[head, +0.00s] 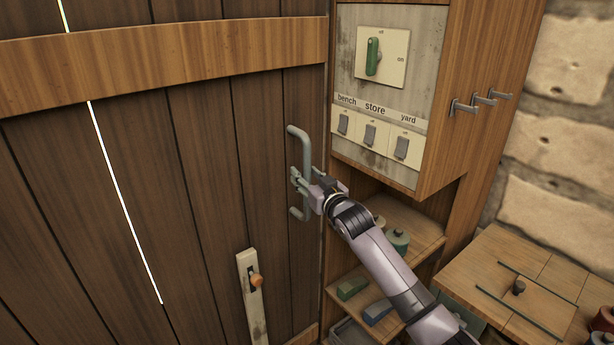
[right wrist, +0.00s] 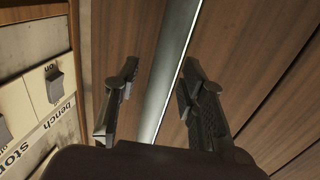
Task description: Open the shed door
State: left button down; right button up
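The shed door (head: 206,150) is dark vertical planks with a lighter crossbar, and fills the left of the head view. Its right edge sits against the cabinet side, with no clear gap there. A grey upright bar handle (head: 305,150) is near that edge. My right gripper (head: 299,180) is at the handle's lower half. In the right wrist view, the handle bar (right wrist: 172,75) runs between the fingers of my right gripper (right wrist: 160,70), which stand apart. The bar is nearer the right finger; I cannot tell if they touch. My left gripper is out of view.
A pale plate with an orange knob (head: 256,281) is low on the door. Right of the door, a cabinet holds a green rotary switch (head: 373,56) and labelled switches (head: 370,134). Metal hooks (head: 483,99), shelves with small items (head: 400,240) and a wooden bench (head: 545,270) are further right.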

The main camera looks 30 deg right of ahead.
jog(key=shift+c, duration=0.3)
grip_shut()
dwell(0.5)
